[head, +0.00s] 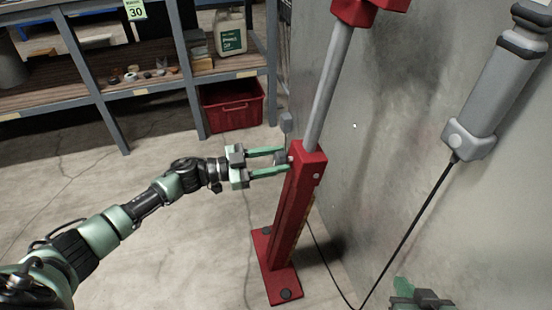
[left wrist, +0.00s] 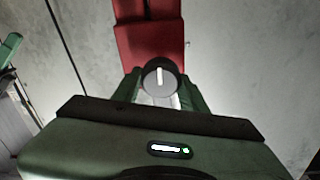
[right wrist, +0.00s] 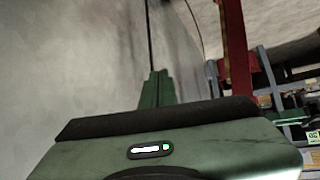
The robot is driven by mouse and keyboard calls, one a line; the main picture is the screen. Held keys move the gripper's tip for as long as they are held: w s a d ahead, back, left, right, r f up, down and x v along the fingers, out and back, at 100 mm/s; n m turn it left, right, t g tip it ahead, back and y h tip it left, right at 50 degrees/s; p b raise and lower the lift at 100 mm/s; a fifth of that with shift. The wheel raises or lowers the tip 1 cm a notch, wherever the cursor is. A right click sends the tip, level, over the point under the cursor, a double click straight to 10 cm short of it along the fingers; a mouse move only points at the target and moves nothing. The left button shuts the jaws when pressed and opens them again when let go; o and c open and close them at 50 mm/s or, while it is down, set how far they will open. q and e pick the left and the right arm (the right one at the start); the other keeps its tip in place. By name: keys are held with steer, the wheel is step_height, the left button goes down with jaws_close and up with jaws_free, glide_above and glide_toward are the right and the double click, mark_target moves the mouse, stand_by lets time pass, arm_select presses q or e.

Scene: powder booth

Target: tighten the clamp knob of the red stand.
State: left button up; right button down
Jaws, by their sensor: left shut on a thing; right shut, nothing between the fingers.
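The red stand (head: 292,205) is a tall red post on a red foot plate, with a grey tube rising out of its top at a slight tilt. Its dark round clamp knob (left wrist: 160,77) faces the left wrist camera, with a white mark that stands nearly upright in that view. My left gripper (head: 280,160) reaches the post from the left, its two green fingers shut on the knob, one on each side. My right gripper (right wrist: 155,88) is shut and empty, pointing at the grey wall. It also shows low at the right in the head view (head: 403,287).
A grey spray device (head: 495,85) hangs at the right, its black cable running down to the floor. The grey booth wall (head: 390,130) stands close behind the stand. A shelf (head: 140,85) and a red crate (head: 232,104) are at the back left. Floor left of the stand is clear.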

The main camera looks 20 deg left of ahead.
arm_select(q)
steer(key=m+g, duration=0.1)
steer(key=m, duration=0.7)
steer(key=shift+s+f+g, duration=0.1)
steer(key=shift+g, duration=0.3)
steer(key=m+b, duration=0.1)
steer(key=m, duration=0.3)
steer(key=shift+f+m+g+y, duration=0.15)
steer(key=shift+m+g+y, duration=0.25)
steer(key=shift+m, duration=1.9)
arm_select(e)
steer(key=w+a+r+t+y, duration=0.1)
steer(key=w+a+r+t, duration=0.1)
steer(key=w+r+t, duration=0.2)
steer(key=shift+w+r, duration=0.25)
steer(key=shift+r, duration=0.5)
arm_select(q)
steer(key=o, duration=1.4)
steer(key=shift+c, duration=0.2)
